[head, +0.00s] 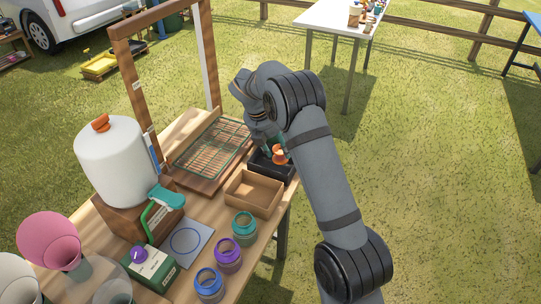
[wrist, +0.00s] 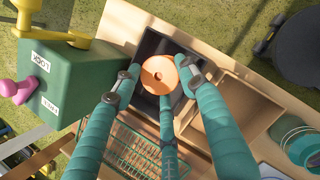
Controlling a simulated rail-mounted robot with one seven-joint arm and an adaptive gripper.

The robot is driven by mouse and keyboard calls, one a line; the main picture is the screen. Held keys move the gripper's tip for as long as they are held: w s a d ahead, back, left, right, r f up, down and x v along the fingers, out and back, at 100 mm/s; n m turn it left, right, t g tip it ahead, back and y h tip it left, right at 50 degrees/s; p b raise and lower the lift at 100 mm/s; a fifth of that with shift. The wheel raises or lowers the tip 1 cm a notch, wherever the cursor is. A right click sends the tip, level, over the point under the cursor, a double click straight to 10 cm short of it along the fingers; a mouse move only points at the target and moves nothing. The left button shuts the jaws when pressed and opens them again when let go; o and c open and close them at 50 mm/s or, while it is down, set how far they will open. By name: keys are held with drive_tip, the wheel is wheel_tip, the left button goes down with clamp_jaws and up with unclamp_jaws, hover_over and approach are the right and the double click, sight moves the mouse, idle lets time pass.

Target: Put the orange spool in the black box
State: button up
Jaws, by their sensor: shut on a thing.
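The orange spool (head: 279,156) is between the teal fingers of my gripper (head: 272,147), which is shut on it. In the wrist view, the spool (wrist: 159,75) shows its round end and centre hole, with the fingertips (wrist: 160,80) around it. The black box (head: 287,174) stands near the table's far right edge. In the wrist view, the spool is over the inside of the black box (wrist: 149,42), within its walls. I cannot tell whether it touches the bottom. My arm hides part of the box in the head view.
An empty brown tray (head: 253,193) sits beside the black box. A wire rack (head: 212,150) lies on the other side. Several coloured jars (head: 228,255) stand toward the front. A green box (wrist: 50,80) with yellow and pink parts is near my fingers in the wrist view.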

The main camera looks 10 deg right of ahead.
drive_tip(key=w+a+f, duration=0.2)
drive_tip(key=shift+w+p, duration=0.3)
drive_tip(key=shift+f, duration=2)
drive_tip(key=shift+f, duration=0.1)
drive_tip(key=o, duration=1)
drive_tip(key=shift+o, duration=0.2)
drive_tip(key=v, duration=1.2)
